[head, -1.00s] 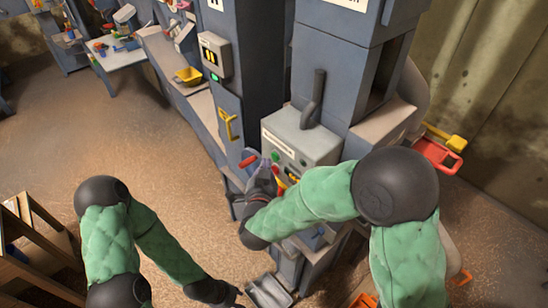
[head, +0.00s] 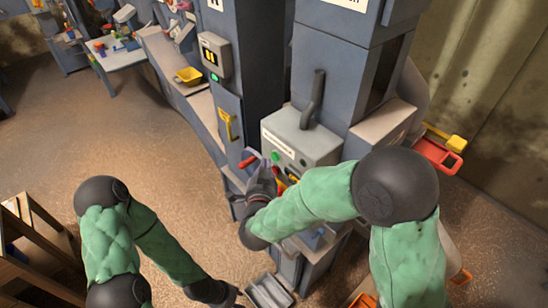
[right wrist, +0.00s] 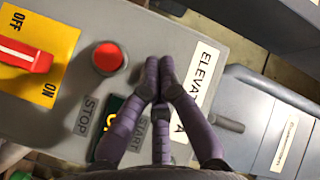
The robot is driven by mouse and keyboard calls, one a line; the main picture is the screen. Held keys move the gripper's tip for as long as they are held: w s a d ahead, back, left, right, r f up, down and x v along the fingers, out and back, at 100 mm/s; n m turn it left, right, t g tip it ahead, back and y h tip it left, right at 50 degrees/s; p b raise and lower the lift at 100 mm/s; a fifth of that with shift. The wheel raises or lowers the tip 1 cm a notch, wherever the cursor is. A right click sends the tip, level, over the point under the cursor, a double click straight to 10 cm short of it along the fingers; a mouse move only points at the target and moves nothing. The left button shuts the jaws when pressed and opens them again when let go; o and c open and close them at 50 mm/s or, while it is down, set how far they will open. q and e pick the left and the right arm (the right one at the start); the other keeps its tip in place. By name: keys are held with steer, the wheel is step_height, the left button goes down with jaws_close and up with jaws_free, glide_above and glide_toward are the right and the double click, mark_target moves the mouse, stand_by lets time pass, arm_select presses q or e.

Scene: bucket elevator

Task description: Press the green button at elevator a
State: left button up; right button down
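The green button (head: 275,156) is on the sloped grey control box (head: 318,148) labelled for an elevator in the head view. In the right wrist view, the label (right wrist: 197,82) reads "ELEVA… A". My right gripper (right wrist: 163,75) has its fingertips together over the panel, between the red button (right wrist: 108,57) and the label. The fingers cover the spot above the word START, so the green button is hidden there. I cannot tell whether they touch it. My left gripper (head: 228,296) is low at the bottom of the head view; its fingers are unclear.
A yellow plate with a red OFF/ON switch (right wrist: 28,57) is beside the red button. A grey pipe (head: 312,98) rises from the box. A second panel (head: 214,55) with a green light stands further back. A metal tray (head: 270,292) is near my left gripper.

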steer(key=shift+d, duration=0.1)
steer(key=shift+w+d, duration=0.25)
steer(key=shift+w+d+b, duration=0.25)
steer(key=shift+d+b, duration=0.1)
steer(key=shift+b, duration=0.05)
stand_by(1.0)
stand_by(0.3)
steer(key=shift+s+a, duration=0.5)
steer(key=shift+a, duration=0.2)
steer(key=s+a, duration=0.1)
steer(key=a, duration=0.1)
steer(key=s+a, duration=0.2)
stand_by(0.4)
stand_by(0.8)
